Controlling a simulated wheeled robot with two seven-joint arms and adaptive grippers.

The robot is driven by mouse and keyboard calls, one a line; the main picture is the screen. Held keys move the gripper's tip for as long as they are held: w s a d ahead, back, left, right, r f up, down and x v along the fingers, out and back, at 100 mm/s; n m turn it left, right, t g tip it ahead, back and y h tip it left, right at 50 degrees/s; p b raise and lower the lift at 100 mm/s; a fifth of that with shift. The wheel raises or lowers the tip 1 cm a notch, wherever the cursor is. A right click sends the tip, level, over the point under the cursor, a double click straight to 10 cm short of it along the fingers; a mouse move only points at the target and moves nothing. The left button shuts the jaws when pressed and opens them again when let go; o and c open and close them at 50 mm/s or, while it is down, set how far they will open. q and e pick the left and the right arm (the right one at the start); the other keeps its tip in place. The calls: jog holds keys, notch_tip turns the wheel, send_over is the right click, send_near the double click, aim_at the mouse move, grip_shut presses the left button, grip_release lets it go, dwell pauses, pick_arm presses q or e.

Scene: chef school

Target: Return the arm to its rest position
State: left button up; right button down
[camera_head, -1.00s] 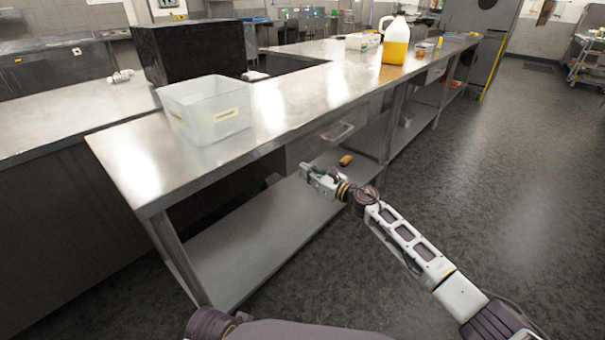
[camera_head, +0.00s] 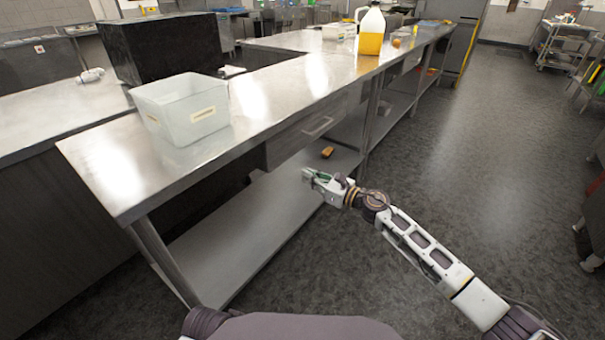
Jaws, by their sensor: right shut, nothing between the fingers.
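My right arm reaches in from the lower right of the head view. Its gripper (camera_head: 312,178) is shut and empty, in front of the steel counter's lower shelf and below the counter top's front edge. It looks apart from the counter, though the exact gap cannot be told. My left gripper is not in view.
The steel counter (camera_head: 280,95) carries a translucent bin (camera_head: 182,110) and a jug of yellow liquid (camera_head: 371,32). A small orange-brown item (camera_head: 327,152) lies on the lower shelf (camera_head: 225,240). Open floor (camera_head: 480,150) spreads to the right, with a cart (camera_head: 563,45) farther back.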

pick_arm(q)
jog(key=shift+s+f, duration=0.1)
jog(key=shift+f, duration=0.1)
pick_arm(e)
jog(key=shift+s+d, duration=0.25)
jog(key=shift+d, duration=0.1)
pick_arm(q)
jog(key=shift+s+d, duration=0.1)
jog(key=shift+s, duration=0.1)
pick_arm(e)
jog(key=shift+m, duration=0.3)
